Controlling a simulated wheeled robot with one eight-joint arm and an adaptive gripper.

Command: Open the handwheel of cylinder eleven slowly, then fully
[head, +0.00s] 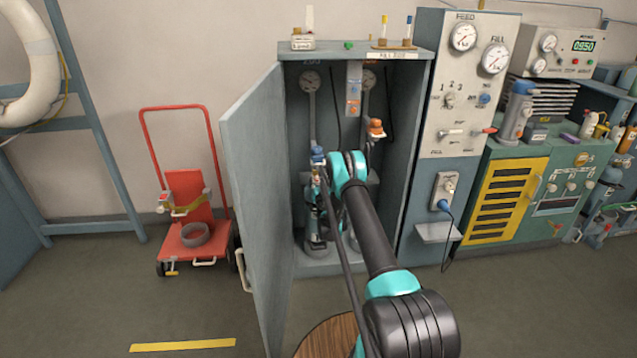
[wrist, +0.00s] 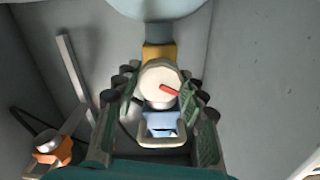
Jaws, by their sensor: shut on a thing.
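In the wrist view, my gripper (wrist: 160,98) has its two dark green fingers on either side of a handwheel (wrist: 160,80) with a pale round cap and a red mark. Dark rounded lobes show along both fingers. A blue piece in a pale bracket (wrist: 162,125) lies between the fingers, nearer the palm. In the head view, my arm reaches into an open grey cabinet (head: 421,130), and my gripper is mostly hidden at the left cylinder (head: 316,232), near a blue fitting (head: 317,153). I cannot read a cylinder number.
The cabinet door (head: 258,200) stands open left of my arm. An orange fitting (head: 376,128) is at the right cylinder; gauges (head: 310,82) hang above. A gauge panel (head: 460,90) adjoins the right side.

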